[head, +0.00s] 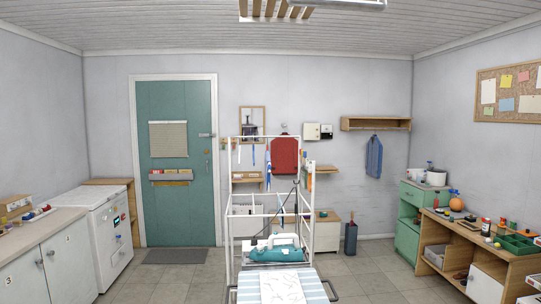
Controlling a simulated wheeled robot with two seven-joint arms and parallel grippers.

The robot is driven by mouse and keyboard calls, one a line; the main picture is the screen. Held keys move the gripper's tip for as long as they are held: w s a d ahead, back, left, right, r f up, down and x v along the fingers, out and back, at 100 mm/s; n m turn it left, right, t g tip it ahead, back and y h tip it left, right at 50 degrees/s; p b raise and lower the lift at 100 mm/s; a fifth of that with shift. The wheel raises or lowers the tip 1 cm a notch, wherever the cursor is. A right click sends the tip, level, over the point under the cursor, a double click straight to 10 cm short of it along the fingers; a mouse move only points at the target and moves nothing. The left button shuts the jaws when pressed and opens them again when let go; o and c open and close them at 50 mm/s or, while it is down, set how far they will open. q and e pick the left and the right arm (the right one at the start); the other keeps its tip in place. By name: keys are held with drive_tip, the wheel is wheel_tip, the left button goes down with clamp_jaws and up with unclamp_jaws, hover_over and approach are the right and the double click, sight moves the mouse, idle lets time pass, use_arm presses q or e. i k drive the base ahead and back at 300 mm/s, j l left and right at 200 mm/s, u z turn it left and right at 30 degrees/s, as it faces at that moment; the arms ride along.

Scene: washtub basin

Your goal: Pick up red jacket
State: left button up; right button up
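A red garment-like thing (285,156), which looks like the red jacket, hangs at the back wall, right of the framed mirror or picture. It appears behind the top of a white rack frame (231,205), and its lower edge is close to the frame's bars. It is small in the head view, so its fastening is hard to make out. Neither of my grippers shows in this view.
A blue garment (374,157) hangs under a wall shelf (375,123). Counters line both sides.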

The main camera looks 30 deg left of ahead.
sight(284, 151)
drive_tip(key=j+u, duration=0.65)
drive_tip(key=i+j+u, duration=0.1)
drive_tip(key=j+u, duration=0.25)
drive_tip(key=i+j+u, duration=0.35)
drive_tip(key=i+j, duration=0.2)
drive_tip(key=i+j+u, duration=0.35)
drive_tip(key=i+j, duration=0.25)
drive_tip(key=i+j+z, duration=0.1)
drive_tip(key=i+z, duration=0.25)
drive_tip(key=i, duration=1.45)
drive_tip(key=i+j+u, duration=0.1)
drive_tip(key=i, duration=1.1)
drive_tip(key=i+j, duration=0.1)
drive_tip(key=i, duration=1.05)
drive_tip(key=i+z, duration=0.15)
drive_tip(key=i, duration=0.4)
drive_tip(key=i+z, duration=0.1)
drive_tip(key=i, duration=0.45)
drive_tip(key=i+j+z, duration=0.15)
drive_tip(key=i, duration=0.4)
drive_tip(key=i+j+z, duration=0.15)
drive_tip(key=i, duration=0.4)
drive_tip(key=i+l+z, duration=0.15)
drive_tip(key=i+z, duration=1.05)
drive_tip(key=k+j, duration=0.05)
